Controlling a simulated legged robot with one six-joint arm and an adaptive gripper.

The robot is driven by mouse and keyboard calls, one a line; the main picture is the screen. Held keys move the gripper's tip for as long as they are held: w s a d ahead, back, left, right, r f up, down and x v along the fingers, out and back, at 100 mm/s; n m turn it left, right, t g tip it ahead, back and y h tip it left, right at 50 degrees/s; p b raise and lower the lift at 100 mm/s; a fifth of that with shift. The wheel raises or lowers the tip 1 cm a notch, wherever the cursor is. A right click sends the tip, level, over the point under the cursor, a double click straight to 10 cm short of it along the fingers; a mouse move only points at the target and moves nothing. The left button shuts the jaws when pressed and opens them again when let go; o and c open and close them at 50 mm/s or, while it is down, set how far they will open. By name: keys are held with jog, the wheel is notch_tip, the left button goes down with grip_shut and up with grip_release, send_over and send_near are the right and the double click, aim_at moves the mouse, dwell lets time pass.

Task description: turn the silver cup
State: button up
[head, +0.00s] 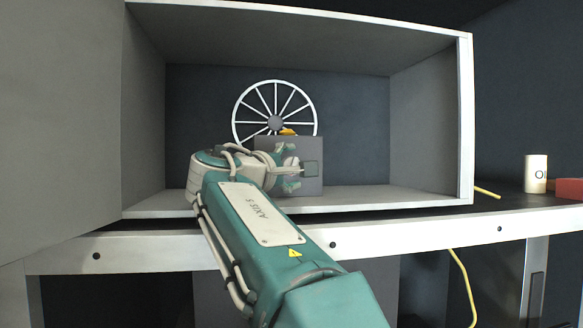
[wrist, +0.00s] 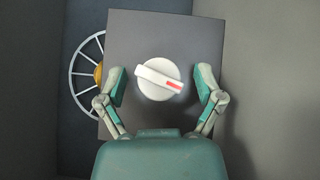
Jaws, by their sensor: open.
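I see nothing that is plainly a silver cup. In the wrist view a round white knob (wrist: 159,80) with a raised bar and a red mark sits on the face of a grey box (wrist: 190,30). The bar is tilted slightly, its red end to the right and lower. My gripper (wrist: 162,78) is open, one finger on each side of the knob, with gaps between. In the head view my gripper (head: 287,168) is in front of the grey box (head: 313,150), inside an open cabinet; the knob is hidden there.
A white spoked wheel (head: 275,84) stands behind the box, with a yellow-orange part (head: 288,132) near it. The cabinet wall (head: 425,130) is to the right. A cream cylinder (head: 536,173) and a red block (head: 569,189) stand outside it, far right. The cabinet floor (head: 400,198) right of the box is clear.

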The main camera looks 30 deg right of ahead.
jog(key=shift+c, duration=0.3)
jog(key=c, duration=1.1)
jog(key=shift+o, duration=0.2)
jog(key=shift+n+t+h, duration=0.4)
jog(key=shift+n+h, duration=0.1)
jog(key=shift+n, duration=0.3)
jog(key=o, duration=1.1)
